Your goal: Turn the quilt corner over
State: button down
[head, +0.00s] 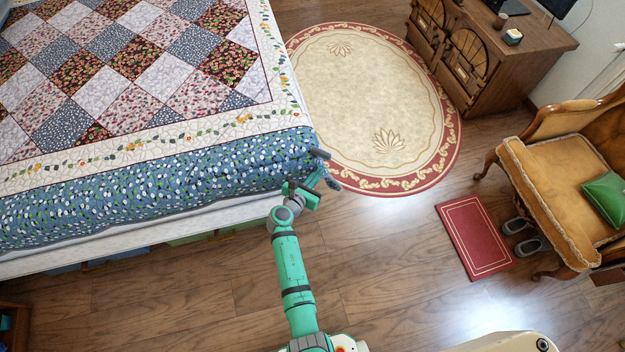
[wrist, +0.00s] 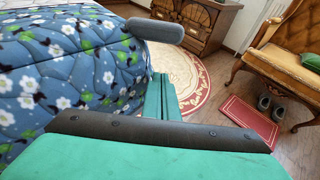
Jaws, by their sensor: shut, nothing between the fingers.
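The patchwork quilt (head: 175,165) lies over the bed, with a cream floral border and a blue flowered edge hanging down the side. Its near right corner (head: 305,143) lies flat, not folded back. My gripper (head: 327,168) is just beside this corner, at its right and lower side, shut and empty. In the wrist view the blue quilt edge (wrist: 70,75) fills the left, close to a grey fingertip (wrist: 152,31). I cannot tell whether the fingers touch the cloth.
An oval cream and red rug (head: 385,100) lies right of the bed. A wooden cabinet (head: 520,55) stands beyond it. A yellow armchair (head: 550,165), a red mat (head: 475,238) and grey slippers (head: 530,245) are at the right. The wooden floor (head: 390,265) between is clear.

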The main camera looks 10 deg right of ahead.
jog(key=shift+w+d+r, duration=0.15)
jog(key=shift+r, duration=0.45)
jog(key=shift+w+d+r, duration=0.1)
jog(key=shift+r, duration=0.5)
jog(key=shift+w+d+r, duration=0.15)
jog(key=shift+r, duration=0.45)
